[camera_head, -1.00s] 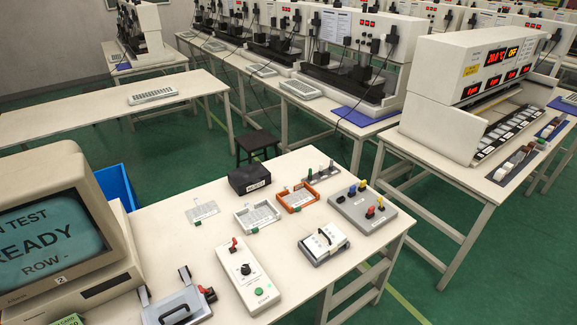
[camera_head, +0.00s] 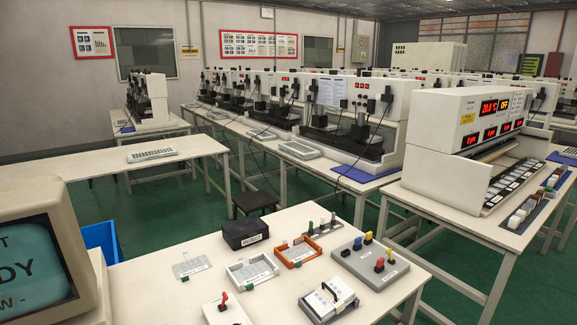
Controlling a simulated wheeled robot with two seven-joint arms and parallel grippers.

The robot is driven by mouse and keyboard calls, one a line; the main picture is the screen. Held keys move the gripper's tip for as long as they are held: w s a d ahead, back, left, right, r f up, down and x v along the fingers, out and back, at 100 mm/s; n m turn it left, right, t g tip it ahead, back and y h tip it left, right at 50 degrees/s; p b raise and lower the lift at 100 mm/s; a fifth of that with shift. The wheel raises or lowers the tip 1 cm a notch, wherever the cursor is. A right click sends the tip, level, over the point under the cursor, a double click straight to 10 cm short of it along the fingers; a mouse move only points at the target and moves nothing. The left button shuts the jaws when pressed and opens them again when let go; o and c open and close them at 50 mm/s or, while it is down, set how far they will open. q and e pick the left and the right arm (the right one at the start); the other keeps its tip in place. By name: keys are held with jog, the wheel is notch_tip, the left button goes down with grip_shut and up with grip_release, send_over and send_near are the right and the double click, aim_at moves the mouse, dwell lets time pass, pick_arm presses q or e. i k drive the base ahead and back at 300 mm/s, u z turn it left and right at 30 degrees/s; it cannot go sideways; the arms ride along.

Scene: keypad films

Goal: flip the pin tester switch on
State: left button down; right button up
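A white control box (camera_head: 238,318) stands at the front edge of the view on the near table, and only its far end shows. A red toggle switch (camera_head: 223,298) stands up on it. I cannot tell for sure whether the switch is on or off. The rest of the box is cut off by the bottom of the view. A beige monitor (camera_head: 75,235) at the left shows part of its teal screen (camera_head: 22,270), with the letters "DY" readable. Neither of my grippers is in view.
The near table (camera_head: 150,290) also holds a black box (camera_head: 245,233), a white tray (camera_head: 252,271), an orange tray (camera_head: 298,251), a grey block with coloured knobs (camera_head: 368,262) and a white device (camera_head: 328,300). A blue bin (camera_head: 102,238) stands behind the monitor.

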aim_at(225, 296)
jog(key=u, duration=0.2)
jog(key=k, duration=0.5)
jog(key=u, duration=0.55)
jog(key=k, duration=0.7)
jog(key=z, duration=0.85)
jog(key=i, duration=1.6)
jog(key=u, duration=0.2)
